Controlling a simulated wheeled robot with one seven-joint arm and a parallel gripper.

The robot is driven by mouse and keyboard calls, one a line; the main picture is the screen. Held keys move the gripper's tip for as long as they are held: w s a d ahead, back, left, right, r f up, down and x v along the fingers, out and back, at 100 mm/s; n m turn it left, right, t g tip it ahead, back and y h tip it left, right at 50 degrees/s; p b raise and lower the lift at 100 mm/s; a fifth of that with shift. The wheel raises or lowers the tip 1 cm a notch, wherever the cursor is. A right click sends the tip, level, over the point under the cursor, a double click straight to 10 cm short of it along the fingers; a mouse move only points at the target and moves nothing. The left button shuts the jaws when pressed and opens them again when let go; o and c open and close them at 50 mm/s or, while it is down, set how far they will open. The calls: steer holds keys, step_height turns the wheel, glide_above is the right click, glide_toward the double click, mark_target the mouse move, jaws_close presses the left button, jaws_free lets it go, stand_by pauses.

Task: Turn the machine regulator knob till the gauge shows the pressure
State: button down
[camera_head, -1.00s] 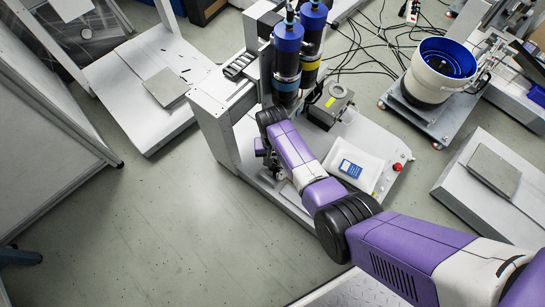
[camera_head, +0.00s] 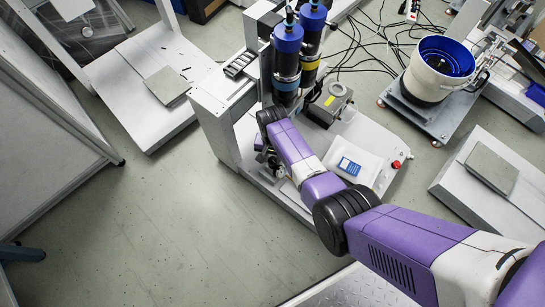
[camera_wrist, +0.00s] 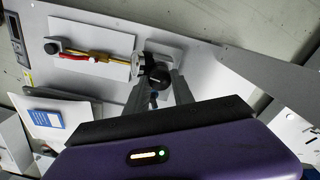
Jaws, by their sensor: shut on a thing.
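The regulator is at the edge of the white machine base (camera_head: 375,135). In the wrist view its black knob (camera_wrist: 157,76) sits between the fingertips of my gripper (camera_wrist: 159,84), which is shut on it. The round silver gauge (camera_wrist: 138,62) is beside the knob, seen almost edge-on, so its dial cannot be read. In the head view my gripper (camera_head: 270,162) reaches down at the near left of the base. The knob is hidden there by the gripper and arm, and the gauge is too small to read.
Two blue screwdriver cylinders (camera_head: 287,62) on the gantry stand just behind my gripper. A blue-screened controller (camera_head: 350,167) and a red button (camera_head: 396,164) are on the base to the right. Floor at left is clear.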

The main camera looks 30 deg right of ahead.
mark_target(273, 160)
steer(key=c, duration=1.1)
jaws_free()
step_height(273, 160, up, 8)
steer(key=p, duration=0.4)
steer(key=shift+f, duration=0.1)
